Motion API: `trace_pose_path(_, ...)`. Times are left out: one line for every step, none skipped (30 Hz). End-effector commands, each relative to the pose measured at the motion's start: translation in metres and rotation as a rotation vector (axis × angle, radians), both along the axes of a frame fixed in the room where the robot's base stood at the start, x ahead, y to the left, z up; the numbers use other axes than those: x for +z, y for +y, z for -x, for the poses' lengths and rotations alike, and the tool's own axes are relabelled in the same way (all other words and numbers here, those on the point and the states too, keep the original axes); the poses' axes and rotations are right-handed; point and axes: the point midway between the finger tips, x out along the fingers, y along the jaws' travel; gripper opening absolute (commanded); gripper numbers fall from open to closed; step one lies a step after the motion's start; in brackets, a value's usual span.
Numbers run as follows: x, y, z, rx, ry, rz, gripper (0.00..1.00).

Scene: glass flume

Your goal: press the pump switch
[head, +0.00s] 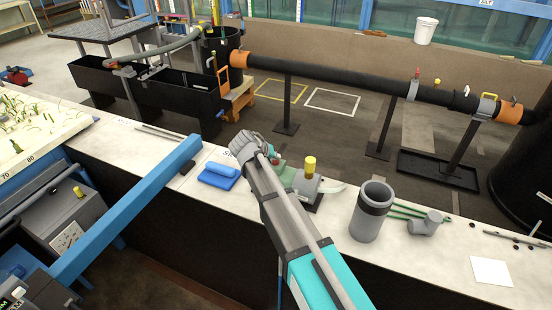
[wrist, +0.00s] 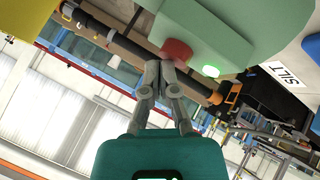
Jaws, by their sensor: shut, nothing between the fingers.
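The pump switch is a pale green box (wrist: 235,28) with a red button (wrist: 176,50) and a lit green spot (wrist: 210,71), seen large in the wrist view. My gripper (wrist: 162,64) is shut and empty. Its fingertips are right beside the red button and overlap its edge in the picture; I cannot tell whether they touch it. In the head view, part of the green box (head: 287,175) shows on the bench behind my arm, and my fingertips are hidden there.
On the white bench, a grey block with a yellow cap (head: 310,168), a grey cylinder (head: 371,212) and a grey pipe fitting (head: 425,224) stand to the right. A blue object (head: 219,175) lies to the left. A blue beam (head: 130,207) crosses the left side.

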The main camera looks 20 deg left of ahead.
Motion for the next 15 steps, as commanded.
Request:
trace_pose_path(0.0012,0.0000,-0.0001,0.000,0.000,0.000,0.00)
trace_pose_path(0.0012,0.0000,-0.0001,0.000,0.000,0.000,0.00)
trace_pose_path(0.0010,0.0004,0.0000,0.001,-0.001,0.000,0.00)
trace_pose_path(0.0009,0.0007,0.0001,0.001,-0.001,0.000,0.00)
trace_pose_path(0.0008,0.0008,0.0002,0.002,-0.001,0.000,0.00)
trace_pose_path(0.0009,0.0009,0.0002,0.002,-0.001,0.000,0.00)
trace_pose_path(0.0008,0.0009,0.0002,0.002,-0.001,0.000,0.00)
trace_pose_path(0.0009,0.0010,0.0001,0.002,-0.001,0.000,0.00)
trace_pose_path(0.0010,0.0011,0.0001,0.002,-0.001,0.000,0.00)
trace_pose_path(0.0014,0.0010,0.0001,0.002,-0.001,0.000,0.00)
trace_pose_path(0.0020,0.0011,0.0002,0.002,-0.001,0.000,0.00)
trace_pose_path(0.0031,0.0011,0.0001,0.003,-0.002,-0.001,0.00)
trace_pose_path(0.0044,0.0012,0.0001,0.003,-0.002,-0.001,0.00)
trace_pose_path(0.0059,0.0013,0.0001,0.003,-0.002,-0.001,0.00)
trace_pose_path(0.0083,0.0013,0.0001,0.003,-0.002,-0.001,0.00)
